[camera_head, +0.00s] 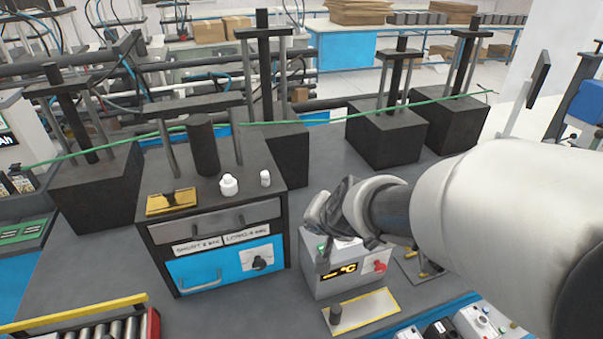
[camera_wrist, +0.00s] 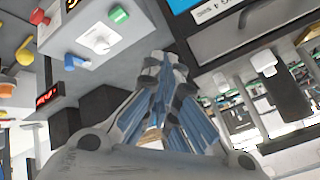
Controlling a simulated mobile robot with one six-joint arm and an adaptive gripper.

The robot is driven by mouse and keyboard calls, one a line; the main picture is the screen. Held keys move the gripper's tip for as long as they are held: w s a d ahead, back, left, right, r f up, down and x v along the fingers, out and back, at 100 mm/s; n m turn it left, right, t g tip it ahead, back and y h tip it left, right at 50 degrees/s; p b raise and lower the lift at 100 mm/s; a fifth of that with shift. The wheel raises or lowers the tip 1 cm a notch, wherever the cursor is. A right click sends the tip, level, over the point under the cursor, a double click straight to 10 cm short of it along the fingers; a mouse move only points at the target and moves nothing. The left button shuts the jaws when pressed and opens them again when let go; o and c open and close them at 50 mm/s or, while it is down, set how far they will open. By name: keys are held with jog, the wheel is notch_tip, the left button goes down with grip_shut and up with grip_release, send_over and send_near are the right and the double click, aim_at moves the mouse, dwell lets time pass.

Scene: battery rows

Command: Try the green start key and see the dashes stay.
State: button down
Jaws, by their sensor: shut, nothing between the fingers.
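The white control box (camera_head: 325,291) stands right of the blue-fronted cabinet. Its dark display (camera_head: 342,273) shows orange dashes and "°C". The green start key (camera_head: 322,247) is at the box's upper left, just below my gripper (camera_head: 318,212); it also shows in the wrist view (camera_wrist: 119,15). A red knob (camera_head: 380,266) is on the box's right. My gripper is shut and empty, above the box and hiding part of its top. In the wrist view the shut fingers (camera_wrist: 165,62) are apart from the green key in the picture; their true distance is unclear.
The cabinet (camera_head: 222,268) carries a dark cylinder (camera_head: 203,147), two white containers and a yellow tray (camera_head: 172,201). A yellow-edged plate (camera_head: 372,309) with a dark peg lies before the box. A green line (camera_head: 340,115) crosses behind. Grey tabletop left of the box is clear.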

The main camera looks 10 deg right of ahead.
jog(key=w+d+f+m+t+h+p, duration=0.1)
jog(key=w+d+f+m+h+p, duration=0.1)
jog(key=w, duration=0.5)
jog(key=d+f+m+h, duration=0.1)
jog(key=d+f+m, duration=0.1)
jog(key=d+f, duration=0.1)
jog(key=shift+w+f+m, duration=0.3)
jog(key=shift+f+m, duration=0.05)
jog(key=shift+m, duration=0.05)
jog(key=shift+f, duration=0.1)
jog(key=b, duration=0.8)
send_over(342, 254)
jog(key=w+a, duration=0.1)
jog(key=a, duration=0.3)
notch_tip(342, 254, down, 9)
jog(key=shift+w+r, duration=0.15)
jog(key=shift+r, duration=0.05)
jog(key=shift+f+b, duration=0.15)
jog(key=shift+b, duration=0.2)
jog(key=shift+f, duration=0.3)
